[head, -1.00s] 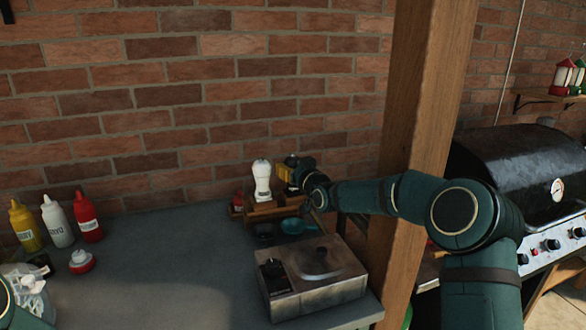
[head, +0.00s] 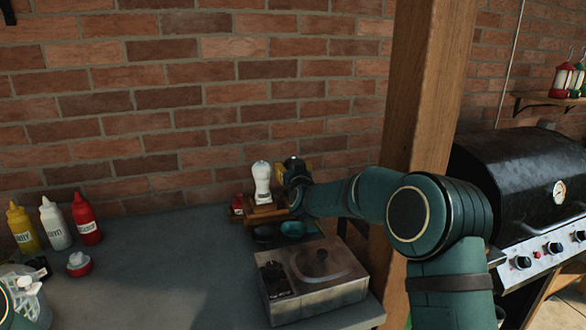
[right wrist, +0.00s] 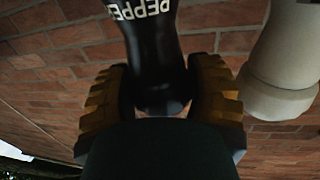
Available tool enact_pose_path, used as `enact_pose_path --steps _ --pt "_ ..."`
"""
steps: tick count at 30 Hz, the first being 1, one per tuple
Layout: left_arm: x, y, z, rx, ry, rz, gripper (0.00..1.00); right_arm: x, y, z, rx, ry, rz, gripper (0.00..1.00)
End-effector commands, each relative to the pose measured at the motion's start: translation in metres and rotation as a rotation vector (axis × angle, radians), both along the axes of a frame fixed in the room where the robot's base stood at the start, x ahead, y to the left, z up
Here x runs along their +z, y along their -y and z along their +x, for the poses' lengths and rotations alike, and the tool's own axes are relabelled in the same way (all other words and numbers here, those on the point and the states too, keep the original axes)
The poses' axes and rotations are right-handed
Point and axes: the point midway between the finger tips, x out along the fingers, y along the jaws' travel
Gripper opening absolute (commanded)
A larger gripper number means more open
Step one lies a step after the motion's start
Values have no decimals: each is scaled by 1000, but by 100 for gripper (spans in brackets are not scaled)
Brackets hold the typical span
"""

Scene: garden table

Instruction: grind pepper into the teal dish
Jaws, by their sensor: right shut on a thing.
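The black pepper mill (right wrist: 152,50), with white lettering, is between the yellow-ribbed fingers of my right gripper (right wrist: 160,98), which is shut on it. In the head view the right gripper (head: 297,168) is just right of the white mill (head: 262,182), and the pepper mill is mostly hidden there. The teal dish (head: 294,229) sits on the table in front of the wooden rack (head: 268,211), below the gripper in the picture. I cannot make out anything inside the dish.
A dark dish (head: 263,235) is left of the teal one. A metal burner box (head: 312,280) stands in front. A wooden post (head: 420,110) rises beside my right arm. Squeeze bottles (head: 52,222) stand at left. The table (head: 165,270) between is clear.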

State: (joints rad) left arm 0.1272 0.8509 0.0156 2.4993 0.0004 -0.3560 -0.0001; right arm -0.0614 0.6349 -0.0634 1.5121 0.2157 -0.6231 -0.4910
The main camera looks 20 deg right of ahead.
Motion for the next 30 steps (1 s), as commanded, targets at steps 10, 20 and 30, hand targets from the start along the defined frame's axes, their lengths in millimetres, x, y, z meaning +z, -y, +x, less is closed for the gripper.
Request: enact_pose_path --steps 10,20,30 --pt "0 0 0 0 0 0 41 -1 0 0 1 -1 0 87" --pt "0 0 0 0 0 0 41 0 -1 -12 1 -1 0 87" --pt "0 0 0 0 0 0 41 0 -6 -57 1 -1 0 87"
